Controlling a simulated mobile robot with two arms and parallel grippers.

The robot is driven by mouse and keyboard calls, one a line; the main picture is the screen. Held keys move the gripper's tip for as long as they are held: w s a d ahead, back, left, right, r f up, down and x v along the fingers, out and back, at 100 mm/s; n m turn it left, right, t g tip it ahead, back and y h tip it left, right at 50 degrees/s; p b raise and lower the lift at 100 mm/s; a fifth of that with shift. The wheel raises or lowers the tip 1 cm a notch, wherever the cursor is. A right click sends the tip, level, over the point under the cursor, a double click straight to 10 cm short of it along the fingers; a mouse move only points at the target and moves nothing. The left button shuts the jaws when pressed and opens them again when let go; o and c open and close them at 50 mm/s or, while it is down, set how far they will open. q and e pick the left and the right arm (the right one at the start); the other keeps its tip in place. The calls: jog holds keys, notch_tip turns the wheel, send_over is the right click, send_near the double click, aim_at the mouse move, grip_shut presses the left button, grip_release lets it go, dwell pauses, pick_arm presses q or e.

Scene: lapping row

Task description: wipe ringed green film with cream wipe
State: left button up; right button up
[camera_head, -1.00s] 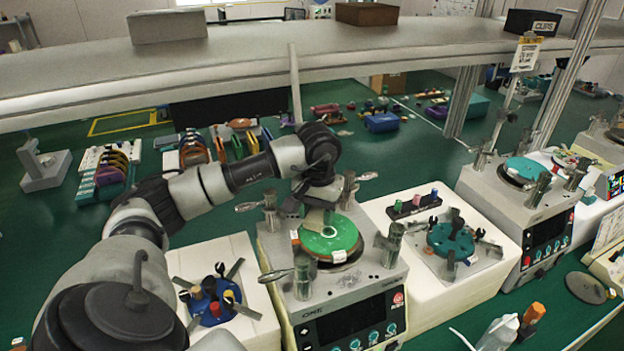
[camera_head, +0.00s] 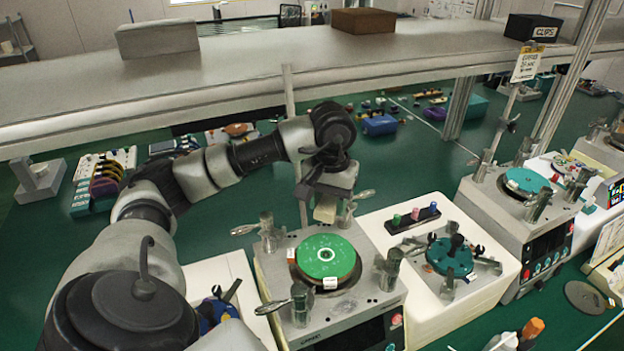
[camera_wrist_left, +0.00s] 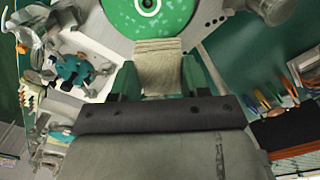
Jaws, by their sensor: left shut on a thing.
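The round green film (camera_head: 318,250) lies on the disc of the middle lapping machine, with a small white ring mark at its centre and some pale specks. It also shows at the top of the left wrist view (camera_wrist_left: 182,10). My left gripper (camera_head: 328,197) is shut on the cream wipe (camera_head: 324,213), a pale folded pad that also shows between the fingers in the left wrist view (camera_wrist_left: 158,65). The wipe is held above the machine's back edge, behind the film and apart from it. My right gripper is not in view.
Upright metal posts (camera_head: 267,232) with handles surround the film. A white stand with a teal fixture (camera_head: 450,256) is to the right, and another lapping machine (camera_head: 500,215) is beyond it. A long grey shelf (camera_head: 240,70) spans behind my arm.

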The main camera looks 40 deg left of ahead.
pick_arm(q)
jog(key=shift+s+d+r, duration=0.1)
jog(key=shift+r, duration=0.25)
notch_tip(320, 180, up, 2)
jog(key=shift+r+p, duration=0.15)
jog(key=shift+p, duration=0.75)
jog(key=shift+r+p, duration=1.2)
jog(key=shift+r, duration=0.9)
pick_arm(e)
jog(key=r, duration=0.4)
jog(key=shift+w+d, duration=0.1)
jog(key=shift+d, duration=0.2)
pick_arm(q)
jog(key=shift+f, duration=0.1)
